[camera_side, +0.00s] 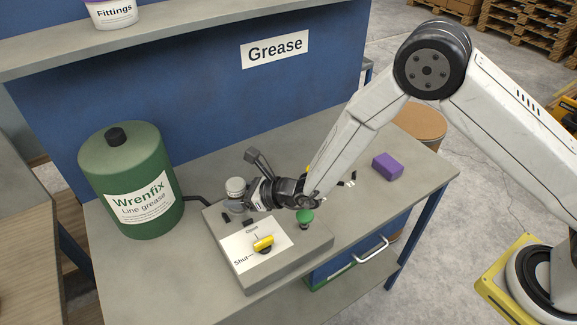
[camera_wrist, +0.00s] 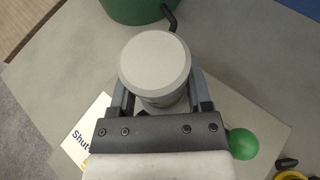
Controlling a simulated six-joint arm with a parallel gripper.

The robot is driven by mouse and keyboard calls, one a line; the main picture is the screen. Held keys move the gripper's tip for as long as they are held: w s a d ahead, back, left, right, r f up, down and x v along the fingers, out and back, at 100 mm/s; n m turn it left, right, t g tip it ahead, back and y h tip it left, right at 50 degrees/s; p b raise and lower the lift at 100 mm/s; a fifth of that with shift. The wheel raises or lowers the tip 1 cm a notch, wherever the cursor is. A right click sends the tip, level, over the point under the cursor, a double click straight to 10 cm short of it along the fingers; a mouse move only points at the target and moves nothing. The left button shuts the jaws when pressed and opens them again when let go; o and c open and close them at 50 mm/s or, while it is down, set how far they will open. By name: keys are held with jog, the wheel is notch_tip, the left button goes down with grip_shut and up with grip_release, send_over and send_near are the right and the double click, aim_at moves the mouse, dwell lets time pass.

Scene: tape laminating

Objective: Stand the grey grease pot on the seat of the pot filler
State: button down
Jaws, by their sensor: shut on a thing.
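The grey grease pot (camera_wrist: 155,62) is between the two fingers of my gripper (camera_wrist: 157,98) in the wrist view, with its round lid facing the camera. In the side view the pot (camera_side: 235,186) is upright at the back left of the pot filler (camera_side: 290,255), and my gripper (camera_side: 243,201) is shut on it from the right. The filler is a grey block with an Open/Shut label, a yellow lever (camera_side: 263,243) near Shut, and a green knob (camera_side: 305,216). The seat is hidden under the pot and fingers; I cannot tell whether the pot touches it.
A green Wrenfix grease drum (camera_side: 130,180) stands left of the filler, with a dark bent pipe (camera_side: 198,199) between them. A purple block (camera_side: 387,166) lies on the right of the bench. The bench's front left is clear.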

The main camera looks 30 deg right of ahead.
jog(key=shift+f, duration=1.05)
jog(key=shift+f, duration=0.15)
grip_release()
jog(key=shift+r, duration=0.2)
jog(key=shift+v, duration=6)
jog(key=shift+f, duration=0.1)
jog(key=shift+s, duration=0.1)
